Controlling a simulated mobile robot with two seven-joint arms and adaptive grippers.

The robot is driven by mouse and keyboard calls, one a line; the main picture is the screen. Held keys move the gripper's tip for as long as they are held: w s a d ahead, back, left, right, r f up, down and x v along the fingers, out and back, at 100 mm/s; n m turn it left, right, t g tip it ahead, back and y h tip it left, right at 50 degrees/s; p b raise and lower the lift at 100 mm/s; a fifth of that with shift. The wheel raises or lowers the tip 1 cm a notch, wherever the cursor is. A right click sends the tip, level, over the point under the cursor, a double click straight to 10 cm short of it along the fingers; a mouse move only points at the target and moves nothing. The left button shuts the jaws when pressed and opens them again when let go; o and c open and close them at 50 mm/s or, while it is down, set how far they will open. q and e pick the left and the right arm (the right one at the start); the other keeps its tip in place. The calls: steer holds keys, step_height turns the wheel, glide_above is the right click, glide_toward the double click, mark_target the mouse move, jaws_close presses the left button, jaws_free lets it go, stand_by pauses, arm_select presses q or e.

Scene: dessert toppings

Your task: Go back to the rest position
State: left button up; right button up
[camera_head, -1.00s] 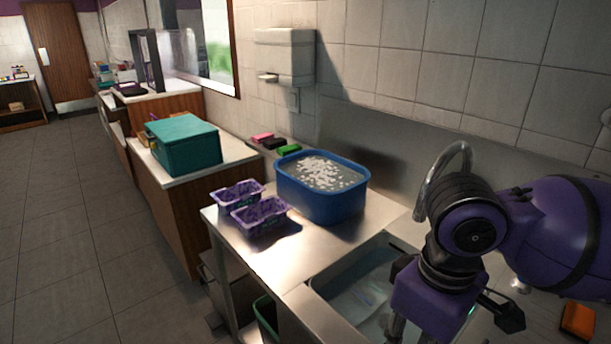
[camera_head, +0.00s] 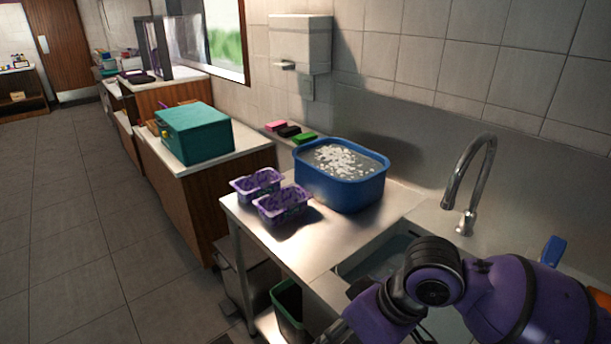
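My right arm, purple and black, comes in at the lower right of the head view, in front of the sink. Its gripper is hidden or below the picture's lower edge, so its fingers do not show. My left arm and gripper are not in view. A blue tub (camera_head: 341,192) with water and white foam stands on the steel counter (camera_head: 262,244). Two small purple trays, the rear one (camera_head: 256,183) and the front one (camera_head: 281,205), stand to its left.
The sink basin (camera_head: 395,256) and the curved tap (camera_head: 485,165) are close to my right arm. A teal box (camera_head: 197,134) sits on a wooden counter further back. A green bin (camera_head: 288,307) is below the steel counter. The floor (camera_head: 75,235) at the left is clear.

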steer(key=w+a+f+m+t+y, duration=0.1)
steer(key=a+f+m+t+y, duration=0.2)
steer(key=f, duration=0.4)
step_height(320, 180, down, 8)
steer(key=s+d+m+t+h+p, duration=0.1)
steer(key=s+d+m+t, duration=0.1)
steer(key=d+t, duration=0.1)
steer(key=s+d+f+m+t+h, duration=0.1)
steer(key=s+d+f+h, duration=0.2)
steer(key=s+d+f, duration=0.3)
steer(key=s+d+f+m+h+p, duration=0.1)
steer(key=s+d+f+h, duration=0.2)
steer(key=s, duration=0.8)
steer(key=d+f, duration=0.2)
steer(key=d, duration=0.2)
steer(key=shift+f+m+t, duration=0.3)
steer(key=shift+f+t, duration=0.05)
steer(key=shift+t, duration=0.05)
